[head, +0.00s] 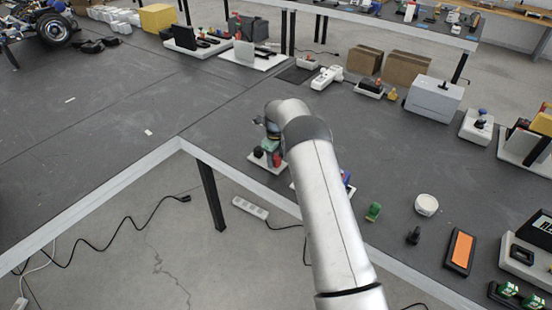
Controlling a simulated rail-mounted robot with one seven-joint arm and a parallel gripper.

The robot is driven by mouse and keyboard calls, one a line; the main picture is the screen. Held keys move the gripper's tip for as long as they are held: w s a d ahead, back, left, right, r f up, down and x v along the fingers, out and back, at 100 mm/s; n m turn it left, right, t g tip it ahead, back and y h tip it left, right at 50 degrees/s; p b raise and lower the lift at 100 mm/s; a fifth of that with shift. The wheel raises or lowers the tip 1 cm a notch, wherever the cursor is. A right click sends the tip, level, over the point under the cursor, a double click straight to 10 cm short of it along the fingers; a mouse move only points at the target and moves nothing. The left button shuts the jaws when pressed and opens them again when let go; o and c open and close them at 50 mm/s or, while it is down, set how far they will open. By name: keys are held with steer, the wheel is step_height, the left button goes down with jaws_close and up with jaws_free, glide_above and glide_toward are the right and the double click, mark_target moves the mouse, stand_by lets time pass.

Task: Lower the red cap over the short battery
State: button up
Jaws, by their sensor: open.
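My gripper (269,146) is small in the head view, at the far end of my silver arm. It is pointed down, open, just above a small white plate (265,168) on the dark bench. A small red piece (277,160), perhaps the red cap, shows right below the gripper at the plate. A dark round piece (258,153) stands to its left on the same plate. I cannot tell whether the red piece is on a battery or touches the fingers. The short battery cannot be made out; my gripper and arm hide part of this area.
Another white plate with blue and red pieces (346,180) is partly hidden behind my arm. A green piece (374,212), a white tub (426,205) and an orange-topped tray (459,250) lie to the right. The bench left of the gripper is mostly clear up to its edge.

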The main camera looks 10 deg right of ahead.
steer(key=c, duration=1)
steer(key=shift+c, duration=0.2)
